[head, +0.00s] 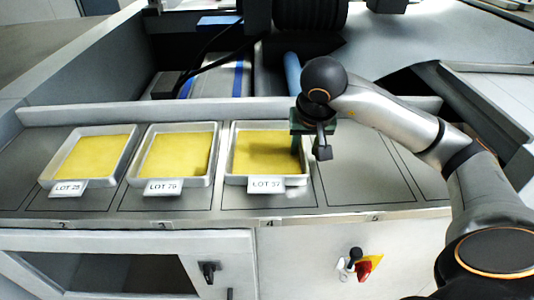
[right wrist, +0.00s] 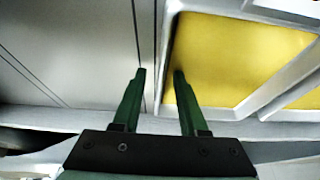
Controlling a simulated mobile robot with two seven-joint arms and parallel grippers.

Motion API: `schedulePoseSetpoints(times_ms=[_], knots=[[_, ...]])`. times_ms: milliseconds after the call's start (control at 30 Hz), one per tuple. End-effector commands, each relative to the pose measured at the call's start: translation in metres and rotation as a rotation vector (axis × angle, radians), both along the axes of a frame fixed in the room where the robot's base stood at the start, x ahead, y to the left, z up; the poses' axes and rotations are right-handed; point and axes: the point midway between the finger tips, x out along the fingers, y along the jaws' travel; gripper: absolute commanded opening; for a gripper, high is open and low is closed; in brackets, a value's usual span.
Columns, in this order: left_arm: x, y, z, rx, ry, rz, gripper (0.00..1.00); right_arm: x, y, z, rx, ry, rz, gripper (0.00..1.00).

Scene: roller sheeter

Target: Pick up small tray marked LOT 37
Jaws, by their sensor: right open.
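The small tray marked LOT 37 (head: 228,152) is a shallow metal tray with a yellow sheet inside and a white label on its front. It sits flat on the counter in the space marked 4. My right gripper (head: 311,145) is open at the tray's right side, pointing down. In the right wrist view, the fingertips (right wrist: 160,74) lie on either side of the tray's side wall (right wrist: 169,40), one over the yellow and one outside. I cannot tell whether they reach below the rim or touch it. My left gripper is not in view.
Trays marked LOT 79 (head: 133,168) and LOT 25 (head: 49,172) stand to the left, with a narrow gap beside LOT 37. The counter space to the right (head: 358,183) is empty. A raised ledge (head: 180,111) runs behind the trays, with machinery beyond.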

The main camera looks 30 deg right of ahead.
Motion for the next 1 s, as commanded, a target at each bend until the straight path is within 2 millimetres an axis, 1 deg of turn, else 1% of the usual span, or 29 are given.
schedulePoseSetpoints(times_ms=[167,533,1000], knots=[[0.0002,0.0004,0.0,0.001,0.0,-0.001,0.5,0.0,-0.0001,0.0003,0.0,0.0,-0.001,0.41],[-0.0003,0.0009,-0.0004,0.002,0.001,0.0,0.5,-0.0002,-0.0001,0.0004,0.0,0.0,-0.001,0.0],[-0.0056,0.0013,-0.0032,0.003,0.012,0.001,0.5,-0.0002,-0.0001,0.0005,0.0,0.0,-0.001,0.0]])
